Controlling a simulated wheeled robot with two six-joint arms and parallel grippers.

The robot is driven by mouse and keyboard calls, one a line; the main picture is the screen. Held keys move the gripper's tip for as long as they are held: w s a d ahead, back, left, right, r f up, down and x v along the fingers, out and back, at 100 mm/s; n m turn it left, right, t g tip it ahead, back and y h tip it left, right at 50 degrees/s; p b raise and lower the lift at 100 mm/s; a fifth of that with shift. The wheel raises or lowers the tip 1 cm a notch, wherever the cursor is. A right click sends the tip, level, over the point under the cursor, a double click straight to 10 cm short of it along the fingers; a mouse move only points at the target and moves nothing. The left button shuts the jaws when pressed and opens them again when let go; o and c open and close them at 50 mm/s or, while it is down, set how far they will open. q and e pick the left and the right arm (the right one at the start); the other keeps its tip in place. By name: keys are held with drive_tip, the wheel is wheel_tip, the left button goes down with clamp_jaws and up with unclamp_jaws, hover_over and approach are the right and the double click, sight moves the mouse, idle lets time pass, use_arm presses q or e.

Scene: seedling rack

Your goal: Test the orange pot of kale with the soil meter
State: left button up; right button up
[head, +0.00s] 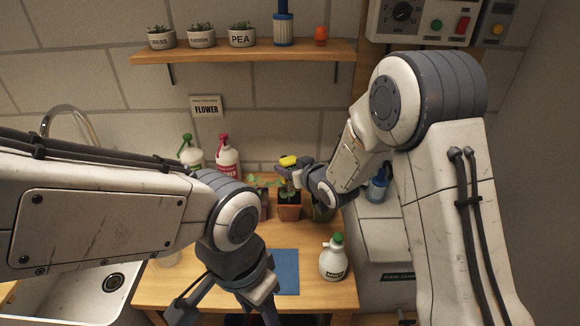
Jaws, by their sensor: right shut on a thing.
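The soil meter (289,160) shows as a small yellow head at the top of my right gripper (289,175). That gripper is shut on it above the orange pot (289,212), which stands on the wooden table with green leaves in it. The meter's probe is hidden or too small to see, so I cannot tell whether it touches the soil. My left gripper (228,312) hangs low at the front of the table, its fingers spread and empty, apart from the pots.
Other seedling pots flank the orange pot, partly hidden. Two spray bottles, green-topped (191,152) and red-topped (228,155), stand behind. A white spray bottle (334,260) stands front right beside a blue mat (286,270). A sink (60,285) is at left. A shelf (240,52) holds labelled pots.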

sight(290, 160)
wheel_tip(290, 160, up, 11)
drive_tip(key=p, duration=0.7)
drive_tip(key=shift+r+p, duration=0.1)
drive_tip(key=shift+p, duration=0.25)
idle(0.4)
drive_tip(key=shift+s, duration=0.25)
drive_tip(key=s+r+b, duration=0.1)
drive_tip(key=s+r, duration=0.1)
drive_tip(key=s, duration=0.8)
drive_tip(key=shift+s+r, duration=0.25)
drive_tip(key=shift+r, duration=0.15)
idle(0.6)
